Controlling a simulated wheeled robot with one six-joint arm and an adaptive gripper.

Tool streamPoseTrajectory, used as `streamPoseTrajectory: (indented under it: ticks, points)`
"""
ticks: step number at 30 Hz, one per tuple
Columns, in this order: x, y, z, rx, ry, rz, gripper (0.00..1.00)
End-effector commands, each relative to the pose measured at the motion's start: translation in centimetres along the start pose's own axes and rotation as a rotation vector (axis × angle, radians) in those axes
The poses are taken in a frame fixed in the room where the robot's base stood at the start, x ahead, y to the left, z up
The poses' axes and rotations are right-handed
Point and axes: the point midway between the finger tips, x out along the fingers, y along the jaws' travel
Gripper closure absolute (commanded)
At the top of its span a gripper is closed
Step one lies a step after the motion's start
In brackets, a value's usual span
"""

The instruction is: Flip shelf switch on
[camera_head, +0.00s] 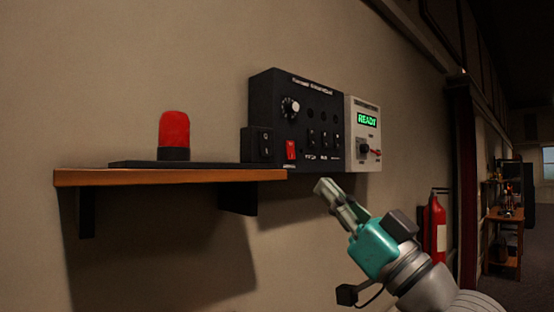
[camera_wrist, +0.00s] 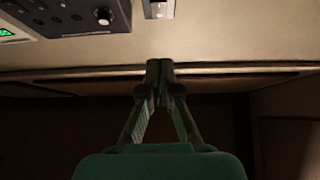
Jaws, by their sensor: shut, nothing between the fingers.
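The shelf switch (camera_head: 258,145) is a small black box with a rocker, standing at the right end of the wooden shelf (camera_head: 170,177). Which way its rocker is tipped is too small to tell. A red beacon lamp (camera_head: 174,134) stands on a dark base on the same shelf and does not look lit. My gripper (camera_head: 325,187) is shut and empty, in the open to the right of the shelf's end and below the panels, apart from the switch. In the wrist view my gripper (camera_wrist: 160,68) shows its fingertips together; I cannot make out the shelf switch there.
A black control panel (camera_head: 262,98) with a knob, a red switch and several toggles is on the wall behind the switch. A pale box (camera_head: 363,103) beside it reads READY in green. A fire extinguisher (camera_head: 434,225) is further right.

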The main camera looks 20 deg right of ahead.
Motion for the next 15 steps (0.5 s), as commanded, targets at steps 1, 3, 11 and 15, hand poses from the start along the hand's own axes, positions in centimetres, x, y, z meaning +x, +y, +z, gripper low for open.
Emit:
streamPoseTrajectory:
  ticks: [1, 3, 11, 15]
  points:
    - [0.0, 0.0, 0.0, 0.0, 0.0, 0.0, 1.0]
    - [0.0, 0.0, 0.0, 0.0, 0.0, 0.0, 1.0]
    - [2.3, -0.1, 0.0, 0.002, 0.0, -0.002, 1.0]
    - [4.8, -0.1, 0.0, 0.002, 0.001, -0.003, 1.0]
